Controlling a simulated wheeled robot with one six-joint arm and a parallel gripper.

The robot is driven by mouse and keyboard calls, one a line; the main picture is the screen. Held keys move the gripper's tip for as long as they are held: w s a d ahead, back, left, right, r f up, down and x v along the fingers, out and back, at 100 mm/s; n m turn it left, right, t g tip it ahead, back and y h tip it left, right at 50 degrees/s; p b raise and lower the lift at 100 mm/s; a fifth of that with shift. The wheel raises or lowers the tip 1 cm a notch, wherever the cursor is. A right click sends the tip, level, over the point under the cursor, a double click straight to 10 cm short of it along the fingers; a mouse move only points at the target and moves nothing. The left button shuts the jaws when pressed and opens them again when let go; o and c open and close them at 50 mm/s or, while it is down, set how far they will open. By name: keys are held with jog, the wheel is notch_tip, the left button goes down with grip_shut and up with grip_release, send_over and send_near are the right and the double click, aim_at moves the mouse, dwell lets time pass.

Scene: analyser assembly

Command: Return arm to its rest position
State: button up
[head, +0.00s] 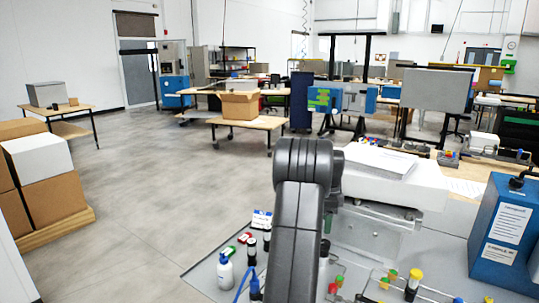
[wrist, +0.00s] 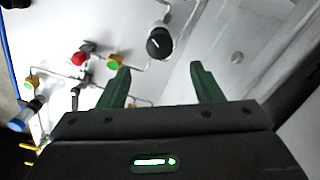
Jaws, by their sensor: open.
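My gripper (wrist: 160,86) shows in the wrist view with its two dark green fingers apart and nothing between them. It hangs above a white surface with small fittings. In the head view my arm rises at the lower middle and bends over the worktable; the gripper itself is hidden there. A black round knob (wrist: 159,43) lies just beyond the fingertips in the wrist view. A red knob (wrist: 77,59) and a yellow-green fitting (wrist: 114,62) sit left of the fingers.
A white analyser (head: 395,180) stands right of my arm, with a blue box (head: 500,232) further right. A white bottle (head: 225,272) and small coloured parts stand left of the arm. Cardboard boxes (head: 52,200) are at the far left. The floor (head: 150,180) between is clear.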

notch_tip(320, 180, up, 6)
jog(key=f, duration=0.1)
notch_tip(320, 180, down, 13)
jog(key=shift+f+p, duration=0.1)
jog(key=shift+p, duration=0.3)
jog(key=n, duration=0.5)
jog(key=shift+n, duration=0.3)
jog(key=n, duration=1)
jog(key=shift+n, duration=2.6)
